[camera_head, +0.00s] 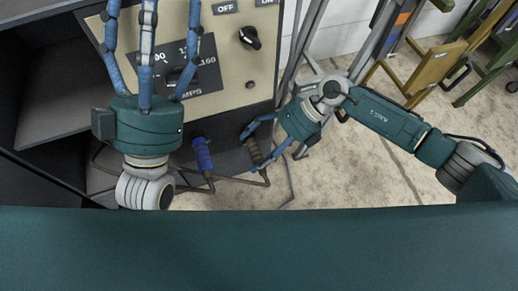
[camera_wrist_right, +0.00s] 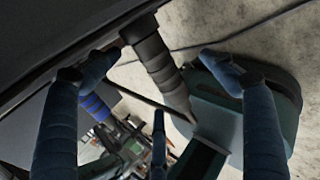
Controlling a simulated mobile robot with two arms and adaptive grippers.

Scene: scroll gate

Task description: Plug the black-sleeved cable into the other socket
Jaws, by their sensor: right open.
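The black-sleeved cable (camera_head: 254,152) stands at the lower front of the machine, to the right of the blue-sleeved cable (camera_head: 203,155). Its upper end meets the machine's dark lower face; the socket there is hidden. My right gripper (camera_head: 259,143) is open, with fingers on either side of the black sleeve. In the right wrist view the black sleeve (camera_wrist_right: 163,69) lies between the spread fingers (camera_wrist_right: 160,85), and I cannot tell whether any finger touches it. The blue sleeve (camera_wrist_right: 96,106) shows farther left. My left gripper (camera_head: 147,50) is open and empty before the panel.
The machine's beige panel (camera_head: 238,75) has a black knob (camera_head: 250,38) and an amps dial partly behind my left fingers. A dark open shelf (camera_head: 45,95) is at left.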

